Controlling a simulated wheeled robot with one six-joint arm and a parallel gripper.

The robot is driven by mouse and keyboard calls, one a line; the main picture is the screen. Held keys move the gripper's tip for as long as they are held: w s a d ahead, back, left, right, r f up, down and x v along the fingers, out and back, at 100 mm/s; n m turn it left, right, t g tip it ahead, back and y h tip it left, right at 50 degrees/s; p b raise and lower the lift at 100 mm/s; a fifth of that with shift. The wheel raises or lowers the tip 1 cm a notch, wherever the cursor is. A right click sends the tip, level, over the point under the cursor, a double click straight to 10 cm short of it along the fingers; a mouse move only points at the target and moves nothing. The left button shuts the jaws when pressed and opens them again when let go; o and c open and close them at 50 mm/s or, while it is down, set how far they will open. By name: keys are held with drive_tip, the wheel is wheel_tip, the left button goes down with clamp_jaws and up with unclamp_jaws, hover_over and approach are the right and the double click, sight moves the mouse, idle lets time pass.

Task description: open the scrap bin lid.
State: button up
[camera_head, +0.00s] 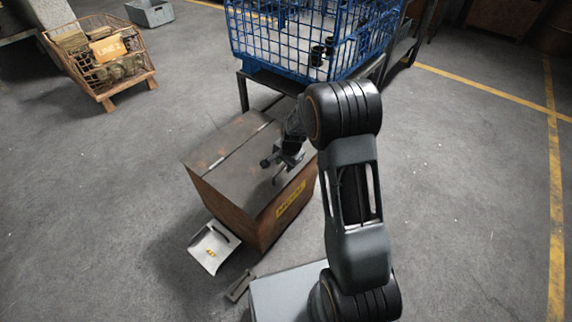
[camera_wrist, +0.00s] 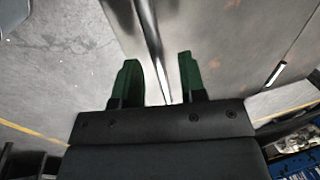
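The scrap bin (camera_head: 238,212) is a rusty brown box with a yellow label on its front right face. Its lid (camera_head: 225,165) looks flat and shut. My gripper (camera_head: 279,172) is over the right part of the lid, close to it. In the wrist view, my gripper (camera_wrist: 158,80) has two green fingertips set apart. A long shiny metal strip (camera_wrist: 151,45) runs between and beyond them; I cannot tell whether it is a handle or an edge, or whether the fingers touch it. The lid surface (camera_wrist: 215,40) shows to its right.
A blue wire cage (camera_head: 290,45) with dark parts stands just behind the bin. A grey dustpan-like piece (camera_head: 213,246) and a small bar (camera_head: 239,286) lie at the bin's front. A wooden-footed crate (camera_head: 100,60) is at the far left. Floor is clear at right.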

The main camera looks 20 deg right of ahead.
drive_tip(key=shift+c, duration=0.4)
clamp_jaws()
drive_tip(key=shift+w, duration=0.1)
